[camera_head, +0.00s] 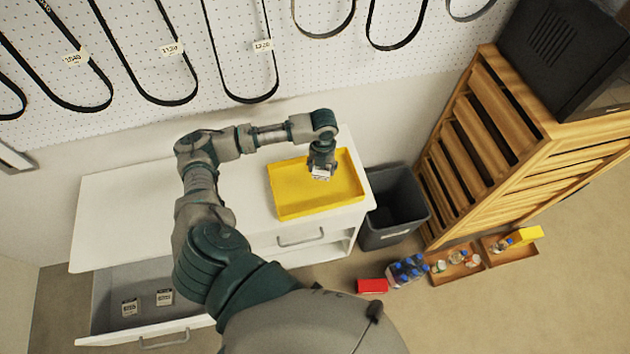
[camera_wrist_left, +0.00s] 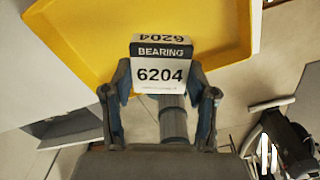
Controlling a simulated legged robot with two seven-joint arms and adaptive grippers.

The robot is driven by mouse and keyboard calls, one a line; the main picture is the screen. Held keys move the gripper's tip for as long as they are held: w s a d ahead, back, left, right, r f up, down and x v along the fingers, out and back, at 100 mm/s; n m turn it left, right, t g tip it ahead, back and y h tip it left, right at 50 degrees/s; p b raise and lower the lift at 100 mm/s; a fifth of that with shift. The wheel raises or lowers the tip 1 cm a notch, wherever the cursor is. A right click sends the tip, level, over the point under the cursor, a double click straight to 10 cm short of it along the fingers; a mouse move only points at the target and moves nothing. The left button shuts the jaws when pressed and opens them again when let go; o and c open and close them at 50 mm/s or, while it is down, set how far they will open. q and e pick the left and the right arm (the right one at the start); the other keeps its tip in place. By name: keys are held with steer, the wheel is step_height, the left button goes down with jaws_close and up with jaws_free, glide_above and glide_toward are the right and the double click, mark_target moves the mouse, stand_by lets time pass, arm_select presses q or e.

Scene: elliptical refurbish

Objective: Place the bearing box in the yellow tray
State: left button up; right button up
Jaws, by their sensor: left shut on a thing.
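The bearing box (camera_wrist_left: 162,72) is a small white and dark box marked "BEARING 6204". My left gripper (camera_wrist_left: 160,90) is shut on it, one finger at each side, in the left wrist view. In the head view the box (camera_head: 321,174) shows as a small white patch under my left gripper (camera_head: 322,168). The yellow tray (camera_head: 290,207) lies on the white cabinet top, and the gripper and box are over its right part. I cannot tell whether the box touches the tray floor. The tray also shows behind the box in the left wrist view (camera_wrist_left: 85,45). My right gripper is not in view.
An open drawer (camera_head: 100,300) at the lower left holds two more small boxes (camera_head: 146,302). A dark bin (camera_head: 392,215) stands right of the white cabinet (camera_head: 120,210). A slatted wooden rack (camera_head: 480,140) is at the right, with bottles (camera_head: 407,270) and a red box (camera_head: 372,286) on the floor.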

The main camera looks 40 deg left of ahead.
mark_target(314, 186)
arm_select(q)
steer(key=a+m, duration=0.2)
steer(key=shift+s+r+m+p, duration=0.2)
steer(key=shift+s+m+p, duration=0.1)
steer(key=shift+s+m, duration=0.1)
steer(key=shift+s+a+f+m, duration=0.1)
steer(key=shift+a+f+m, duration=0.1)
steer(key=shift+m, duration=0.1)
step_height(314, 186, down, 10)
steer(key=shift+r+p, duration=0.1)
steer(key=shift+p, duration=0.25)
steer(key=o, duration=1.2)
steer(key=shift+o, duration=0.2)
step_height(314, 186, up, 12)
steer(key=shift+r+b, duration=0.1)
steer(key=shift+b, duration=0.3)
